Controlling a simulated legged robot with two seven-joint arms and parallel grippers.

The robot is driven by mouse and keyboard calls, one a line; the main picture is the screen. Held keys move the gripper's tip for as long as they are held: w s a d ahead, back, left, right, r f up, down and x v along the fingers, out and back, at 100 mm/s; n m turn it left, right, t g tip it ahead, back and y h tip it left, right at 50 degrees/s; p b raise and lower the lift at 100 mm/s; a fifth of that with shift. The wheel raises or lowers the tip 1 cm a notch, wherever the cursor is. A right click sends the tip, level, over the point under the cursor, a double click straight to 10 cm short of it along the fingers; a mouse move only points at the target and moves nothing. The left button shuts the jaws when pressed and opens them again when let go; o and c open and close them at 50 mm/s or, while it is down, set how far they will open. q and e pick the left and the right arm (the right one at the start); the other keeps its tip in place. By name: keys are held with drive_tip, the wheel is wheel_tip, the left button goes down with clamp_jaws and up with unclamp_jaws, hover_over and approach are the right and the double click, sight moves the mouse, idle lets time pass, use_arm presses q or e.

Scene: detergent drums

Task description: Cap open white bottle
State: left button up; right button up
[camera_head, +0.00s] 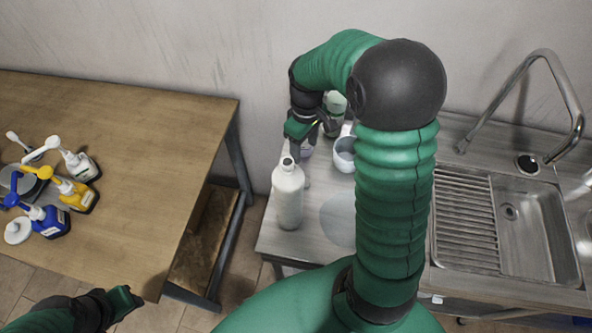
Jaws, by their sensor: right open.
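An open white bottle (288,198) stands upright near the left edge of the counter, its dark mouth facing up. My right gripper (303,141) is open, just above and behind the bottle's neck. I cannot tell whether a finger touches the neck. No cap shows clearly between the fingers. A small pale lilac item (308,152) shows behind the fingers, partly hidden, and I cannot tell what it is. My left gripper (122,300) is low at the lower left, away from the bottle; its jaws are not clear.
A white cup (345,150) and a pale green container (334,103) stand behind, partly hidden by my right arm. The counter (282,246) has a sink (515,225) and tap at right. A wooden table (150,150) at left holds several pump bottles (72,190).

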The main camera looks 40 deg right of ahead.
drive_tip(key=f, duration=0.3)
drive_tip(key=s+f, duration=0.1)
drive_tip(key=f, duration=0.6)
drive_tip(key=shift+s+a+f, duration=0.1)
drive_tip(key=shift+s+f, duration=0.05)
drive_tip(key=shift+f, duration=0.2)
drive_tip(key=shift+a+f, duration=0.1)
drive_tip(key=shift+f, duration=0.05)
drive_tip(key=shift+a, duration=0.3)
drive_tip(key=f, duration=0.1)
drive_tip(key=d+f+p, duration=0.1)
drive_tip(key=f, duration=0.3)
drive_tip(key=shift+w+d+f+p, duration=0.15)
drive_tip(key=shift+w+f+p, duration=0.05)
drive_tip(key=shift+w+p, duration=0.1)
use_arm(q)
drive_tip(key=shift+s+a+r, duration=0.2)
drive_tip(key=shift+s+r, duration=0.2)
drive_tip(key=shift+r, duration=0.1)
drive_tip(key=shift+s+a+r, duration=0.15)
drive_tip(key=shift+s+r, duration=0.2)
drive_tip(key=shift+r, duration=0.1)
use_arm(e)
drive_tip(key=shift+s, duration=0.1)
use_arm(q)
drive_tip(key=shift+a, duration=0.1)
use_arm(e)
drive_tip(key=shift+a+r, duration=0.1)
drive_tip(key=shift+a, duration=0.1)
